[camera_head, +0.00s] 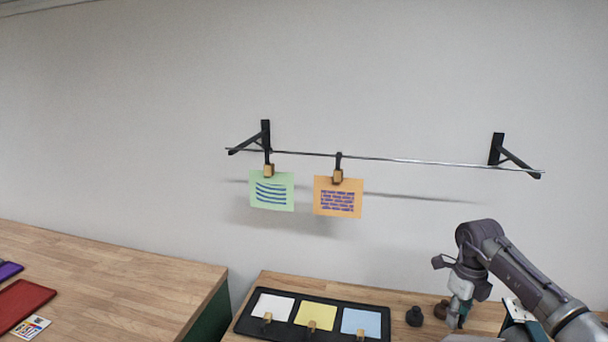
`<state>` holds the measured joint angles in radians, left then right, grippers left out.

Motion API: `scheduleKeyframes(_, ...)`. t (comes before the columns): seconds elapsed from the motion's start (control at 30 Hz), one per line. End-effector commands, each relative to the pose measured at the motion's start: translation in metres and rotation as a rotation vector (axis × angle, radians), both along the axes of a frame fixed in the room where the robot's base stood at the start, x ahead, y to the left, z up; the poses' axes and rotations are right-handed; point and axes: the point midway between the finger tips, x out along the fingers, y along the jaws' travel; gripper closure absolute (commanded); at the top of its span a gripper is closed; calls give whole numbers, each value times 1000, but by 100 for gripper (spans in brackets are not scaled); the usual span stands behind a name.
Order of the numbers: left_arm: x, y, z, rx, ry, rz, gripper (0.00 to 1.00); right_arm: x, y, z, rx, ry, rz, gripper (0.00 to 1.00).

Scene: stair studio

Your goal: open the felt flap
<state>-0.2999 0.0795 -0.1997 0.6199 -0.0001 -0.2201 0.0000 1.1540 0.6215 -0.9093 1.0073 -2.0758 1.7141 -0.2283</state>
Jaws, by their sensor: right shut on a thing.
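My right gripper (459,316) reaches down at the lower right, over the right end of the wooden table. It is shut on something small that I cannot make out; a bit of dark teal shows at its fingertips. I cannot identify a felt flap for certain in this view. A dark teal edge (517,309) shows beside my right forearm, partly hidden by it. My left gripper is not in view.
A black tray (245,326) holds white, yellow and blue cards with clips. A black knob-like object (414,316) and a brown one (441,309) stand left of the gripper. A wall rod (400,160) carries two clipped cards. A red flat item (25,303) lies on the left table.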

Motion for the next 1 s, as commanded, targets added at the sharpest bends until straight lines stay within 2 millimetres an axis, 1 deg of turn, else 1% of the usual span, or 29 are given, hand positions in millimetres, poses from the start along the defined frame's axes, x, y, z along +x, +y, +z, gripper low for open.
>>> scheduleKeyframes(0.03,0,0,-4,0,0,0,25,4,-1,-1,-1,-3,-2,89)
scheduleKeyframes(0.2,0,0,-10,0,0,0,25,13,-4,2,-2,-3,-3,89)
scheduleKeyframes(0.37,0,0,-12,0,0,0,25,17,-4,3,-1,-2,-2,89)
scheduleKeyframes(0.6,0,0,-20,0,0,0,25,27,-7,3,-1,-3,-2,89)
scheduleKeyframes(0.87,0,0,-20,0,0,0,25,29,-7,4,-1,-3,-1,90)
scheduleKeyframes(0.9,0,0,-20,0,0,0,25,29,-7,4,-1,-2,-1,74)
scheduleKeyframes(0.97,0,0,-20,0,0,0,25,29,-7,4,-1,-2,-1,64)
scheduleKeyframes(1.0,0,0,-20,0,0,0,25,29,-7,4,0,-1,-1,57)
